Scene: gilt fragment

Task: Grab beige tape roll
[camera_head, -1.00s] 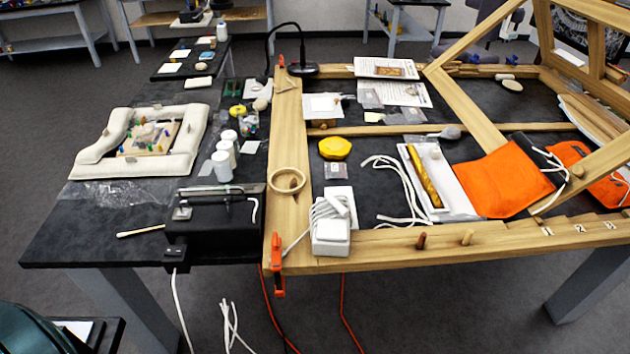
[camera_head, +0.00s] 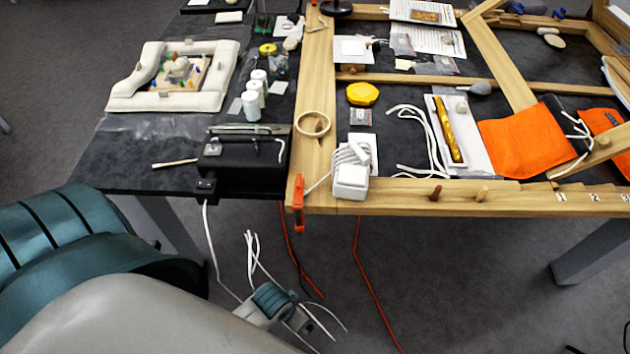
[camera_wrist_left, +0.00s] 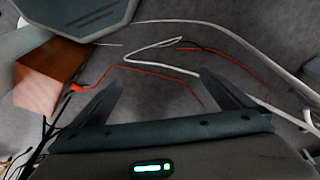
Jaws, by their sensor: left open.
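The beige tape roll (camera_head: 313,133) is a ring resting on the wooden beam near the corner of the wooden frame. It is in the head view only; I do not see it in the left wrist view. My left arm comes in from the lower left of the head view, its end low in front of the table, below and left of the roll. In the left wrist view my left gripper (camera_wrist_left: 160,84) is open and empty, with floor and cables between its fingers. My right gripper is in neither current view.
A black box (camera_head: 243,163) with a metal bar is left of the roll. A white adapter (camera_head: 351,180) sits on its right. An orange clamp (camera_head: 298,203) grips the front edge. White and red cables (camera_head: 372,284) hang below. A yellow object (camera_head: 362,94) lies behind.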

